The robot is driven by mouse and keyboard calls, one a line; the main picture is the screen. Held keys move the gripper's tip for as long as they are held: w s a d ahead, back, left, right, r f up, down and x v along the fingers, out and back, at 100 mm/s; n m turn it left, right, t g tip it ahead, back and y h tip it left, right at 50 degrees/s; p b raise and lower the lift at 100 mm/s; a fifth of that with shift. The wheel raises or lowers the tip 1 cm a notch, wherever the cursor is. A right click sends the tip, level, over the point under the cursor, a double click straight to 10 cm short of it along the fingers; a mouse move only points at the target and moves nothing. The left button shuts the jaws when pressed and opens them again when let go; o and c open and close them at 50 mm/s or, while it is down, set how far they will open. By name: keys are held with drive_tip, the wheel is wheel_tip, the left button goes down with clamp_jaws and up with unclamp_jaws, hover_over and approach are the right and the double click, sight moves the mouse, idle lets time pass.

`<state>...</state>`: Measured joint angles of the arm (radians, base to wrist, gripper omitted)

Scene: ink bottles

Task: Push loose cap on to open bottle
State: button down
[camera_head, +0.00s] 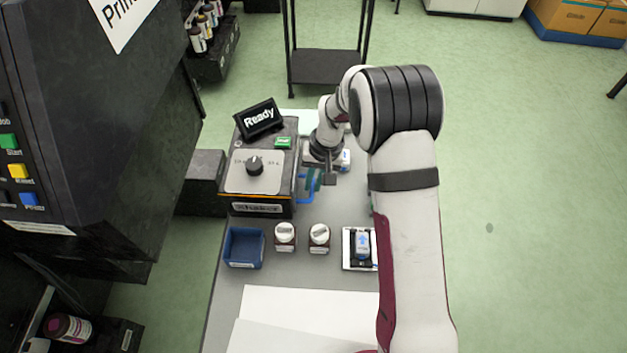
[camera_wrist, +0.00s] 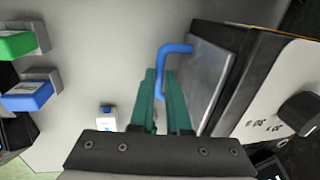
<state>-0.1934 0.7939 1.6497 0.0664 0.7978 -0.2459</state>
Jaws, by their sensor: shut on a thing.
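I cannot tell which is open or whether either cap is loose. My gripper (camera_head: 316,180) is beside the shaker's right side, away from these bottles. In the wrist view, the green fingers of my gripper (camera_wrist: 166,100) are shut on a blue bent handle (camera_wrist: 163,65) attached to a grey panel on the box's side. The handle's lower end is hidden between the fingers.
The shaker box (camera_head: 255,170), with a knob and a "Ready" display (camera_head: 259,118), is left of my gripper. A blue bin (camera_head: 244,247) and a white-framed holder (camera_head: 360,249) flank the bottles. White sheets (camera_head: 310,305) lie in front.

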drive_tip(key=d, duration=0.9)
drive_tip(key=shift+d, duration=0.4)
drive_tip(key=c, duration=0.9)
unclamp_jaws()
drive_tip(key=shift+r, duration=0.1)
drive_tip(key=d+r, duration=0.1)
drive_tip(key=r, duration=0.9)
drive_tip(key=d+r, duration=0.1)
drive_tip(key=r, duration=0.4)
drive_tip(key=shift+d+r, duration=0.2)
drive_tip(key=shift+d, duration=0.15)
